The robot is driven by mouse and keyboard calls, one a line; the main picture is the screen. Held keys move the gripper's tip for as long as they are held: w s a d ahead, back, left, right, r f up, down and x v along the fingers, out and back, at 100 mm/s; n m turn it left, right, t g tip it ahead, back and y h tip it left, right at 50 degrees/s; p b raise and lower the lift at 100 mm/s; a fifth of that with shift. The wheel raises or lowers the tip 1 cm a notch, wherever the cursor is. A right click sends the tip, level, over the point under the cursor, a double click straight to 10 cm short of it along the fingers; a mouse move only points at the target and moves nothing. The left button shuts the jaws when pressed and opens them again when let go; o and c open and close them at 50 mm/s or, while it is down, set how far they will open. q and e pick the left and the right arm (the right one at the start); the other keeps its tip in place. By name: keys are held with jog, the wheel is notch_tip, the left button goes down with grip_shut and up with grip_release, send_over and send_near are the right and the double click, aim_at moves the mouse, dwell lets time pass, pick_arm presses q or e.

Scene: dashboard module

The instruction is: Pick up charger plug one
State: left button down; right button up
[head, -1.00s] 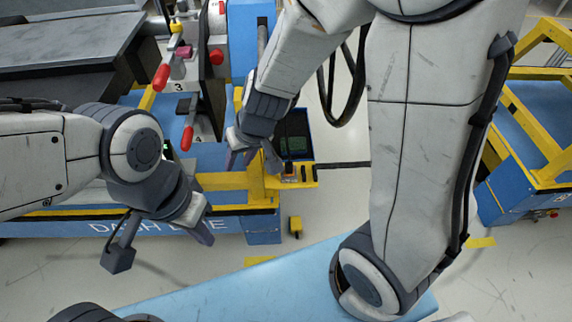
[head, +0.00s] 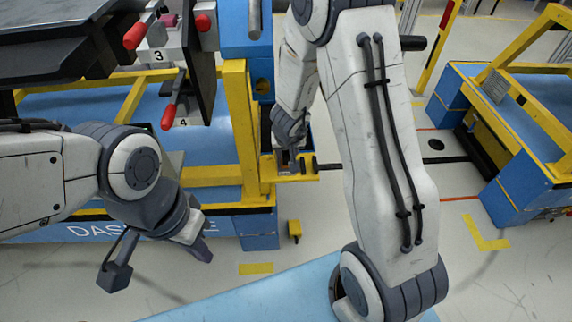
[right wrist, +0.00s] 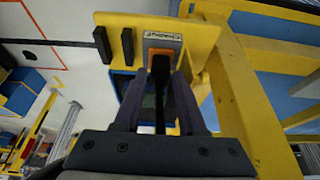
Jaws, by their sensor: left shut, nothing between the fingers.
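A small grey and orange block with a printed label (right wrist: 163,42), which looks like the charger plug, sits on a yellow plate (right wrist: 195,32) in the right wrist view. A black strip (right wrist: 160,95) runs from it between my fingers. My right gripper (right wrist: 161,78) is open, with its fingertips close to the block, one on either side; contact cannot be told. In the head view my right gripper (head: 288,160) is over the yellow plate (head: 290,178) and largely hides the block. My left gripper (head: 203,247) is shut and empty, low at the left.
Two black pieces (right wrist: 114,45) stand beside the block on the plate. A yellow post (head: 243,130) rises just left of the plate. The blue and yellow dash line stand (head: 225,225) lies below. Floor to the right is open up to another blue and yellow stand (head: 525,190).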

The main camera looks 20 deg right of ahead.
jog(key=b+x, duration=0.1)
jog(key=x, duration=0.1)
jog(key=shift+w+f, duration=0.15)
jog(key=shift+f, duration=0.1)
grip_shut()
jog(key=shift+r, duration=0.1)
jog(key=shift+r, duration=0.1)
